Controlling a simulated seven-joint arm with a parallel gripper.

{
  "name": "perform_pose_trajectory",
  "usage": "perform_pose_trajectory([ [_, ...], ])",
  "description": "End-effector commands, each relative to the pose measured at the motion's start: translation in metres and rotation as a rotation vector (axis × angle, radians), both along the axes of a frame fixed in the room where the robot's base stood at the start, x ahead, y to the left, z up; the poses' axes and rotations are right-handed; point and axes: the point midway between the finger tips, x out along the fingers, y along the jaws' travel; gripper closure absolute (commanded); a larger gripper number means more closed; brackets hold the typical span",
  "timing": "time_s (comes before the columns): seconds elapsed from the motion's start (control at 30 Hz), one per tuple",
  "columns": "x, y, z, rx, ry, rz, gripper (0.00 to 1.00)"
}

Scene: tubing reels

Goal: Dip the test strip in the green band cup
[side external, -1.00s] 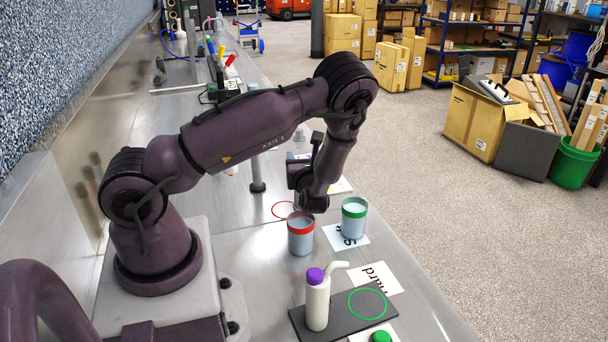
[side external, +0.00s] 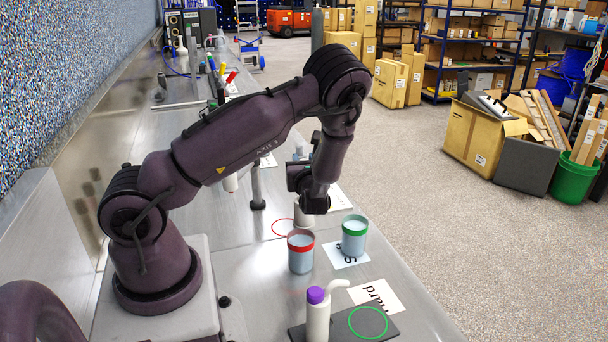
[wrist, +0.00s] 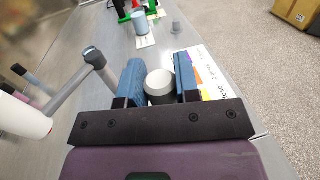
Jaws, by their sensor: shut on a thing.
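The green band cup (side external: 354,236) stands upright on a printed card, right of my gripper in the side view. The red band cup (side external: 301,252) stands to its left. My gripper (side external: 310,204) points down behind the two cups. Its blue fingers are shut on a pale round-topped cylinder (wrist: 160,84) in the wrist view. A pale cylinder (side external: 304,216) shows below my gripper in the side view. I cannot make out a test strip; its lower part would be hidden by the fingers and cups.
A grey post (side external: 257,188) stands left of my gripper. A colour chart sheet (wrist: 203,75) lies right of the fingers.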

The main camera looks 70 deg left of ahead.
Motion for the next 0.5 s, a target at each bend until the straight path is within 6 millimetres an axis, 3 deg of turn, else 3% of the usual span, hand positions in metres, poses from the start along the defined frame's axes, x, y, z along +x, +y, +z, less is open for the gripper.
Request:
perform_pose_trajectory([
  [0.3, 0.0, 0.0, 0.046, -0.001, -0.003, 0.0, 0.93],
  [0.5, 0.016, -0.013, 0.051, 0.0, 0.0, -0.038, 0.93],
])
